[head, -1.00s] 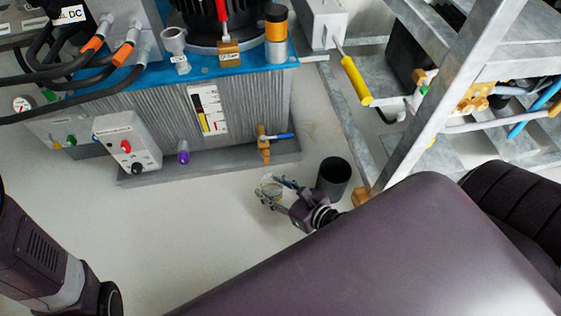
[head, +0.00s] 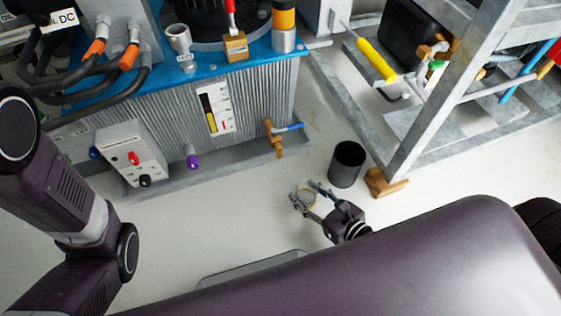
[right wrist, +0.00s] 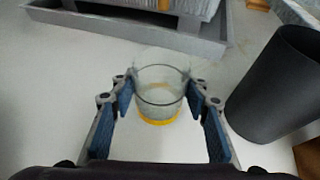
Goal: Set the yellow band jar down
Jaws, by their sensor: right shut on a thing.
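The yellow band jar (right wrist: 160,95) is clear glass with a yellow band around its lower end. It stands between the fingers of my right gripper (right wrist: 159,88), which is shut on it. In the head view the jar (head: 308,199) is small and pale in the right gripper (head: 306,193), low over the light floor. I cannot tell whether its base touches the floor. The jar looks empty. My left arm shows at the left of the head view, but its gripper is out of the picture.
A black open cylinder bin (head: 346,165) stands right beside my right gripper, also in the wrist view (right wrist: 278,85). Behind is the ribbed grey tank (head: 240,112) on its tray. A grey metal frame (head: 432,105) with a wooden foot block (head: 384,183) stands right. Floor (head: 215,222) left of the jar is clear.

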